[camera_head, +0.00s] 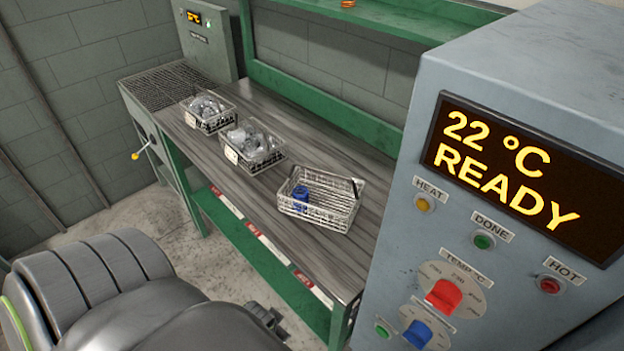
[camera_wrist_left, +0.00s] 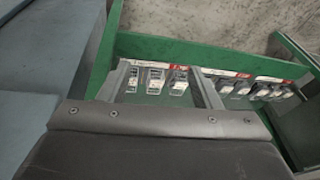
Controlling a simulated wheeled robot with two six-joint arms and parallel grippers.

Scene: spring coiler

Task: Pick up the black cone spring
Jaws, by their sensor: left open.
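I cannot make out a black cone spring in either view. Three wire baskets stand on the workbench (camera_head: 330,255) in the head view. The left basket (camera_head: 207,122) and middle basket (camera_head: 262,165) hold grey, plastic-looking contents. The right basket (camera_head: 325,222) holds a small blue item (camera_head: 300,197). My left gripper (camera_head: 267,318) is open at the bottom of the head view, in front of the bench and away from the baskets. Its dark body fills the bottom of the left wrist view (camera_wrist_left: 160,130). My right gripper is out of view.
A grey machine (camera_head: 500,110) reading "22 °C READY" blocks the right side. A green upper shelf (camera_head: 395,18) holds an orange coil (camera_head: 347,4). A grated unit (camera_head: 165,85) stands far left.

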